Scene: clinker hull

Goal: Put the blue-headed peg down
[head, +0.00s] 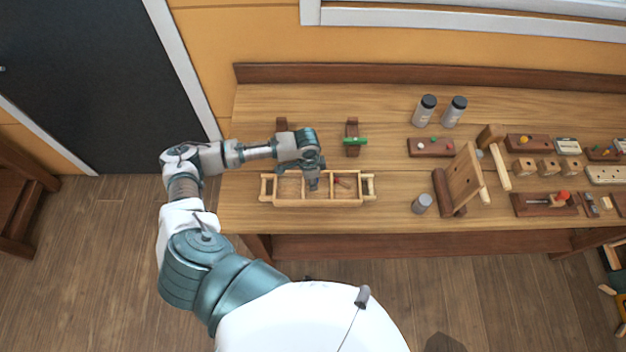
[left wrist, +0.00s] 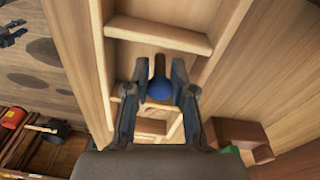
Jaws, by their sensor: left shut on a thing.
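The blue-headed peg (left wrist: 159,88) is between the fingers of my left gripper (left wrist: 159,92) in the left wrist view, its blue head nearest the camera and its dark shaft pointing away. The gripper is shut on it. In the head view, my left gripper (head: 314,184) is over the middle of a pale wooden tray (head: 336,203) with dividers; the peg itself is hidden there. The tray's walls and dividers also fill the left wrist view (left wrist: 160,33). I cannot tell whether the peg touches the tray's floor. My right gripper is not in view.
A small red-tipped piece (head: 343,183) lies in the tray's right part. Behind the tray, a green piece (head: 355,141) rests on a dark wooden stand. A grey cylinder (head: 421,203) and a tilted wooden board (head: 463,177) stand to the right. The bench's left end is clear.

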